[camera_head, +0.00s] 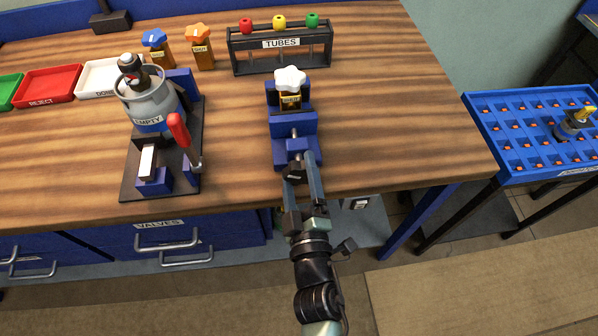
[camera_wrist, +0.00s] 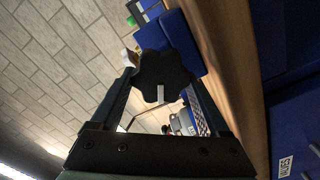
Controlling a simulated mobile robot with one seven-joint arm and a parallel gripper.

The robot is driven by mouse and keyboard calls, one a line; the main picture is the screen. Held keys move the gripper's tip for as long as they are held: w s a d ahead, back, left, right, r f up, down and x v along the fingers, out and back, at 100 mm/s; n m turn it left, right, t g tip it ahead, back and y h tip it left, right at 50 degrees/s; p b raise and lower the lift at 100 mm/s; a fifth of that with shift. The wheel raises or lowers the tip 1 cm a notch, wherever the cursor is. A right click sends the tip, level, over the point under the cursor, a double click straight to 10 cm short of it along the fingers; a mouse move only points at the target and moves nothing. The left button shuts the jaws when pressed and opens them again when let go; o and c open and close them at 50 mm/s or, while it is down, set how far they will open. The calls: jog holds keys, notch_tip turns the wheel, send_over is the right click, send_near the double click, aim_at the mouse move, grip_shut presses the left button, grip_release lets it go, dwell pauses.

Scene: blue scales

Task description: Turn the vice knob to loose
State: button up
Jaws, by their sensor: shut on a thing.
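The blue vice (camera_head: 294,130) stands at the front edge of the wooden bench in the head view. Its black lobed knob (camera_wrist: 165,72) fills the middle of the wrist view, with a white mark on its face. My gripper (camera_head: 304,168) reaches the front of the vice from below, and its fingers lie on either side of the knob, shut on it. In the head view the fingers hide much of the knob. A part with a white lobed top (camera_head: 290,78) and a yellow label sits upright at the back of the vice.
A black fixture with a red-handled lever (camera_head: 179,131) and a grey pot (camera_head: 153,102) stands left of the vice. A tube rack (camera_head: 281,55) is behind it. A blue slotted tray (camera_head: 530,128) stands right of the bench. The bench right of the vice is clear.

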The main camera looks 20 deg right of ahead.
jog(key=o, duration=1.2)
jog(key=shift+o, duration=0.2)
jog(key=b+v, duration=0.2)
jog(key=v, duration=1.1)
